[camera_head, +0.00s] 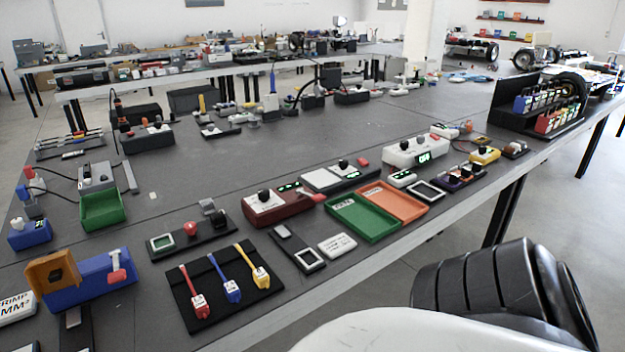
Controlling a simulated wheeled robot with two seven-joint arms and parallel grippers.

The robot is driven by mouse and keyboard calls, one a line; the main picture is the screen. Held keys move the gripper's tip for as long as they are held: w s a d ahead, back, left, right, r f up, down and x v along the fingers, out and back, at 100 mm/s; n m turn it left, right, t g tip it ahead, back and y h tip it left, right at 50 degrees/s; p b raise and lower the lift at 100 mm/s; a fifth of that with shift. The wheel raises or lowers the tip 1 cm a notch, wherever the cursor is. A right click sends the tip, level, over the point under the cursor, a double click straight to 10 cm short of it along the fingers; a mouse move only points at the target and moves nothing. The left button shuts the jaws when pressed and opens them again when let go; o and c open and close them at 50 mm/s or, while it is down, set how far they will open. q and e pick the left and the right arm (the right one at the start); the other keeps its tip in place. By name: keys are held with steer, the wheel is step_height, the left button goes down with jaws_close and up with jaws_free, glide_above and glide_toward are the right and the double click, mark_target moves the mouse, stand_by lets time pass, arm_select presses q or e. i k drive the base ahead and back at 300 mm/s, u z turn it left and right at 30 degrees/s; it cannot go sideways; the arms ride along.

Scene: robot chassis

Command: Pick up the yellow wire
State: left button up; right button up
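The yellow wire (252,265) lies on a black mat (222,302) near the front edge of the table, at the lower left of the head view. It runs diagonally, with a thin upper part and a thicker lower end bearing a white label. A blue wire (225,279) and a red wire (194,292) lie beside it to the left on the same mat, apart from it. No gripper touches the wires. Neither my left nor my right gripper shows in the head view.
A black device with a small screen (306,258) lies just right of the mat. A red device (278,207), a green tray (362,218) and an orange tray (392,202) stand farther back. A blue and orange device (88,280) stands left of the mat.

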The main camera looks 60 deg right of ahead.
mark_target(260, 277)
steer(key=z, duration=1.6)
